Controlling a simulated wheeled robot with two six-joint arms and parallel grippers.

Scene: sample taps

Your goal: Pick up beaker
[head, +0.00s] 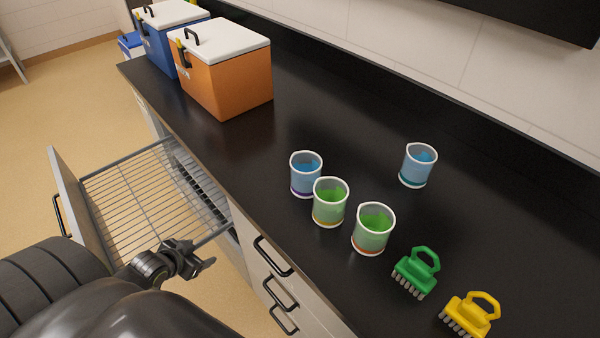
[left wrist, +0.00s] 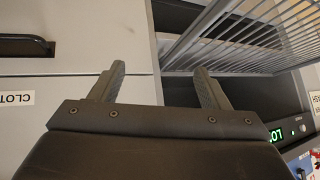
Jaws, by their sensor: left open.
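Several beakers stand upright on the black counter in the head view. A blue beaker with a purple base band (head: 306,175), a green beaker with a yellow band (head: 330,203) and a green beaker with an orange-red band (head: 373,230) form a slanting row. Another blue beaker with a teal band (head: 417,166) stands apart, farther back on the right. My left gripper (head: 203,262) is open and empty, below the counter edge and beside the pulled-out wire rack. In the left wrist view, its two fingers (left wrist: 160,88) are spread with nothing between them. My right gripper is not seen.
An orange cooler box (head: 225,85) and a blue cooler box (head: 160,45) stand at the counter's far left. A green brush (head: 417,272) and a yellow brush (head: 470,314) lie right of the beakers. The wire rack (head: 150,190) juts out below the counter. Drawer handles (head: 272,257) protrude from the front.

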